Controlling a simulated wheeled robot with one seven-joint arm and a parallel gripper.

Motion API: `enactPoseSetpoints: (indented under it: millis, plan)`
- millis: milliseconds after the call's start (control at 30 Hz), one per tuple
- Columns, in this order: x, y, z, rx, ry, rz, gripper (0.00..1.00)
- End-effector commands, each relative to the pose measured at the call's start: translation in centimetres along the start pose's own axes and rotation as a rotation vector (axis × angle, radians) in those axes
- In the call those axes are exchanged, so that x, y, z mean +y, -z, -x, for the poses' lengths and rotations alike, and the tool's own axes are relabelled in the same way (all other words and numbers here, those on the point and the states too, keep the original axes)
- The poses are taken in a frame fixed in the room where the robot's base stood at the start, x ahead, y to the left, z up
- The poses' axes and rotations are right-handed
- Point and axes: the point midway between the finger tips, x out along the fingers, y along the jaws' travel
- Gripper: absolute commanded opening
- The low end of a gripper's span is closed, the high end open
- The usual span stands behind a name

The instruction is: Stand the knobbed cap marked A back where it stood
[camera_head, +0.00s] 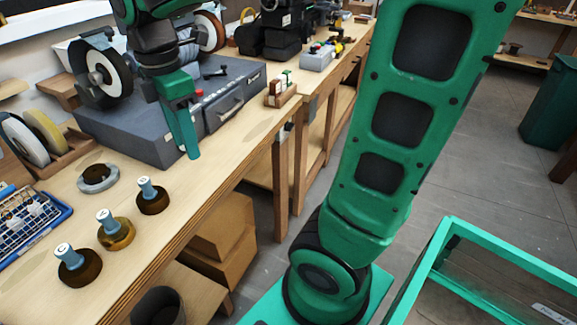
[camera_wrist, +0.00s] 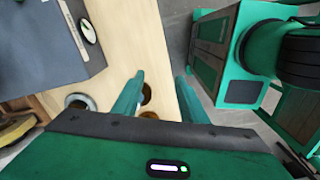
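Three knobbed caps with pale blue knobs stand upright in a row on the wooden bench: a dark brown one at the back (camera_head: 152,202), an amber one in the middle (camera_head: 116,236) and a dark brown one in front (camera_head: 80,270). My gripper (camera_head: 190,155) hangs above the bench edge, behind and right of the caps. In the wrist view my gripper (camera_wrist: 160,76) has its fingers apart with nothing between them. Parts of two caps show beside the left finger.
A grey ring with a dark centre (camera_head: 98,187) lies left of the back cap. A blue wire rack (camera_head: 32,222) is at the left. A grey toolbox (camera_head: 130,128) stands behind. A small wooden block with fittings (camera_head: 281,95) is near the bench edge. Bare bench lies right of the caps.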

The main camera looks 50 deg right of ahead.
Motion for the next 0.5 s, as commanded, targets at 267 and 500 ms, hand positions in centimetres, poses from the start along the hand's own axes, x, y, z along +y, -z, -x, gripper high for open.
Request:
enactPoseSetpoints:
  millis: [267,500]
  plan:
    - [-6.5,-11.1,-3.6,0.000,0.012,-0.969,0.39]
    - [-13.2,-16.3,-6.8,0.006,0.036,-1.695,0.39]
